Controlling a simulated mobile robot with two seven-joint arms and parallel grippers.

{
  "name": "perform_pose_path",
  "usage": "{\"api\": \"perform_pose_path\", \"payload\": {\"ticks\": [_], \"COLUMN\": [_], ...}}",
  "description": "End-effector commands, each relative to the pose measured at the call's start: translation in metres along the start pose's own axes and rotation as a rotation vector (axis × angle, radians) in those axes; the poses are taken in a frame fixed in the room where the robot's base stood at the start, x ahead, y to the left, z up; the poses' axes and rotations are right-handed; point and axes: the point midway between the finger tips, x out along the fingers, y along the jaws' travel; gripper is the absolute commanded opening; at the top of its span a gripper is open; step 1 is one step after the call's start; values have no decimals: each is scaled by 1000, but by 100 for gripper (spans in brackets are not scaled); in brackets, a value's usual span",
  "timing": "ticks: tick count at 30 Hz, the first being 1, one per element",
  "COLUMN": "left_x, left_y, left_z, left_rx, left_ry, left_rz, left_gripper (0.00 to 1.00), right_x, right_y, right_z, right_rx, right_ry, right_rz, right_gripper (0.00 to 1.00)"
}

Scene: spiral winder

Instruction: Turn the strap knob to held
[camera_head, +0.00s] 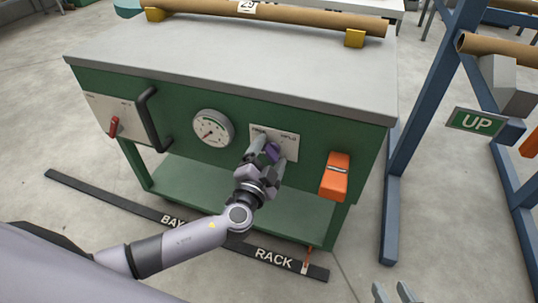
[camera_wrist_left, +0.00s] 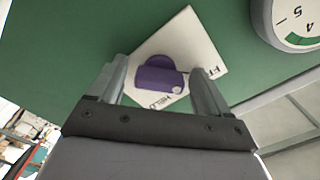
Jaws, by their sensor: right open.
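The purple strap knob (camera_head: 273,151) sits on a white label plate (camera_head: 288,141) on the green front panel. The plate has a word at each upper corner; the right one reads HELD. My left gripper (camera_head: 267,152) is at the knob, its fingers on either side. In the left wrist view the knob (camera_wrist_left: 157,78) shows between the two spread fingertips (camera_wrist_left: 160,66), with narrow gaps, so the gripper looks open. Which word the knob points to I cannot tell. My right gripper (camera_head: 395,292) is open and empty at the bottom edge, far from the panel.
Left of the knob are a round dial gauge (camera_head: 213,128), a black handle (camera_head: 153,119) and a red lever (camera_head: 114,126). An orange box (camera_head: 335,177) is at the right.

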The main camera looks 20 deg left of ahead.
Motion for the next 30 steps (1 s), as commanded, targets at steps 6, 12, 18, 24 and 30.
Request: {"api": "perform_pose_path", "payload": {"ticks": [6,12,18,24,30], "left_x": [0,0,-1,-1,-1], "left_y": [0,0,0,0,0], "left_z": [0,1,2,2,2], "left_rx": [0,8,66,199,383], "left_ry": [-1,-2,-3,-4,-5], "left_rz": [0,0,0,-1,1], "left_gripper": [22,23,23,23,23], "right_x": [0,0,1,2,2], "right_y": [0,0,0,-2,-4], "right_z": [0,0,1,2,-1], "right_rx": [0,0,-1,-4,-6], "right_ry": [0,1,1,3,10], "right_rz": [0,-1,-1,-4,-10], "right_gripper": [43,43,43,43,43]}}
